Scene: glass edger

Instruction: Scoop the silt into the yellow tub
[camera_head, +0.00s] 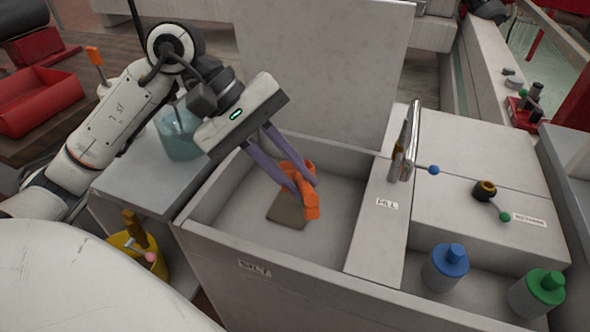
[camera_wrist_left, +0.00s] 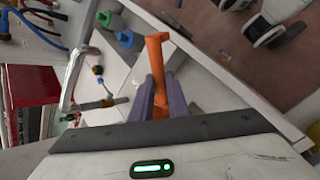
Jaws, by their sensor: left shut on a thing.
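My left gripper (camera_head: 285,160) reaches down into the grey basin (camera_head: 335,240) and its purple fingers are shut on an orange scoop (camera_head: 311,207). The orange tool also shows between the fingers in the left wrist view (camera_wrist_left: 157,75). A flat brownish patch (camera_head: 287,211), which looks like the silt, lies on the basin floor just below and left of the scoop. I cannot tell whether the scoop touches it. The yellow tub (camera_head: 121,242) stands low at the left, outside the basin, with a brown-handled tool in it. My right gripper is not in view.
A jar of bluish liquid (camera_head: 180,140) stands on the grey ledge left of the basin. A metal tap with a blue-ended lever (camera_head: 433,170) rises at the right. Blue-capped (camera_head: 445,268) and green-capped (camera_head: 537,294) bottles stand front right. A tall pale panel (camera_head: 320,75) backs the basin.

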